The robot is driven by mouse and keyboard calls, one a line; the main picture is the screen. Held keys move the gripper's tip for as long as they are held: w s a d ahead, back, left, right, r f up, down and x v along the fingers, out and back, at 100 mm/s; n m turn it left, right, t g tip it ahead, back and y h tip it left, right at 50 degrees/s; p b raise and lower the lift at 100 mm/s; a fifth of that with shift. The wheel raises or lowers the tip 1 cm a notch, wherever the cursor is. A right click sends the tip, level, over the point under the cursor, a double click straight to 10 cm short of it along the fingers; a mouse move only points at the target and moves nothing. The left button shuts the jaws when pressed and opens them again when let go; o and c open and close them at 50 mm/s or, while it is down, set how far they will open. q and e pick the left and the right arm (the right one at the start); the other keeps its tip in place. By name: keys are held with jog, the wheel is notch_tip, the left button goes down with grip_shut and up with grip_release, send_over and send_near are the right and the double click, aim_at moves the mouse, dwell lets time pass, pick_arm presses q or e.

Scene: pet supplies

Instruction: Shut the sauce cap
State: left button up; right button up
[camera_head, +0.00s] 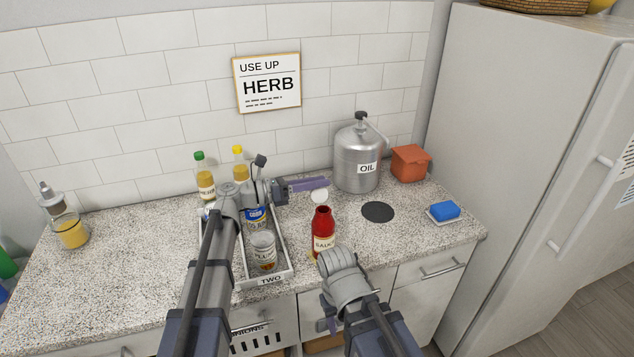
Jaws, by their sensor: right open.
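The red sauce bottle (322,222) stands upright on the counter, right of the tray. Its white round cap (320,196) is flipped up behind the open neck. My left gripper (326,184) reaches in from the left, its purple fingers just behind and above the cap in the picture. The fingers overlap edge-on, so their gap and any contact with the cap cannot be made out. My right gripper (329,318) is open at the counter's front edge, below the bottle in the picture, mostly hidden by its own wrist.
A tray (287,248) marked TWO holds bottles and cans left of the sauce. A steel oil can (358,158), an orange container (410,163), a dark disc (378,212) and a blue sponge (444,210) are to the right. The left counter is mostly clear.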

pick_arm(q)
grip_shut()
dwell(0.3)
dwell(0.4)
